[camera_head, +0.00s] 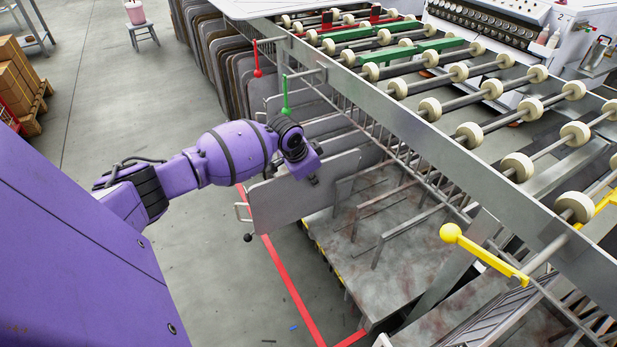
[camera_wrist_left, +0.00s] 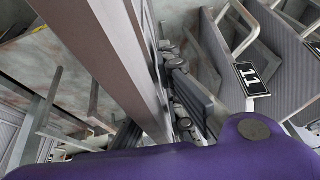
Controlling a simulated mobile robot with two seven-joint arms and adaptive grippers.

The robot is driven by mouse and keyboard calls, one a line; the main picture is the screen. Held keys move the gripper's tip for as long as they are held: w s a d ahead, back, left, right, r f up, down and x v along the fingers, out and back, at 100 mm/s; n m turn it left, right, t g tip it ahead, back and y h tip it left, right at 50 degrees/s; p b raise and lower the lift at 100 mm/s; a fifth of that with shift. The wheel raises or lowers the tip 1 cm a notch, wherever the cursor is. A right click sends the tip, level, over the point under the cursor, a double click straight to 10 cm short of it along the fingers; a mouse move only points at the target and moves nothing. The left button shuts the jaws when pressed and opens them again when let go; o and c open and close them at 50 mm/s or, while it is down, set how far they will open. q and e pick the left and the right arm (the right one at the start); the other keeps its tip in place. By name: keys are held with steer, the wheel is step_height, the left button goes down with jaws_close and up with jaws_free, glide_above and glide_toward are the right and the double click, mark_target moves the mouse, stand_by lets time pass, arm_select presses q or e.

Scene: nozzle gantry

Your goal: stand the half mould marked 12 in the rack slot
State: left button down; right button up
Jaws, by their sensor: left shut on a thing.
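My left gripper (camera_head: 312,179) is shut on the upper edge of a flat grey half mould (camera_head: 290,205). The mould hangs upright, with a pale handle and a dark ball at its left end. No number shows on it, so I cannot tell whether it is the one marked 12. In the left wrist view the left gripper's dark fingers (camera_wrist_left: 185,95) close on a plate seen nearly edge-on. The rack (camera_head: 375,245) has bare upright rods and open slots right of and nearer than the mould. My right gripper is not in view.
A half mould with a black tag marked 11 (camera_wrist_left: 250,78) stands beside the held one in the left wrist view. Several grey moulds (camera_head: 215,60) fill the rack's far end. A roller conveyor (camera_head: 460,130) overhangs the rack. A yellow ball-ended lever (camera_head: 450,233) juts out at right.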

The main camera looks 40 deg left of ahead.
mark_target(322, 184)
arm_select(q)
steer(key=shift+w+d+r+b, duration=0.1)
steer(key=shift+w+d+b, duration=0.05)
steer(key=shift+w+b, duration=0.25)
steer(key=shift+w+d+r+b, duration=0.15)
steer(key=shift+w+b, duration=0.1)
steer(key=shift+w, duration=0.2)
steer(key=shift+w+d+f+b, duration=0.1)
steer(key=shift+w+d+b, duration=0.1)
steer(key=shift+w+b, duration=0.25)
steer(key=shift+w+d+f+b, duration=0.1)
steer(key=shift+w+d+b, duration=0.05)
steer(key=shift+w+b, duration=0.25)
steer(key=shift+f, duration=0.45)
steer(key=shift+f, duration=0.1)
steer(key=c, duration=1.8)
jaws_free()
steer(key=shift+s, duration=0.15)
steer(key=shift+f, duration=0.1)
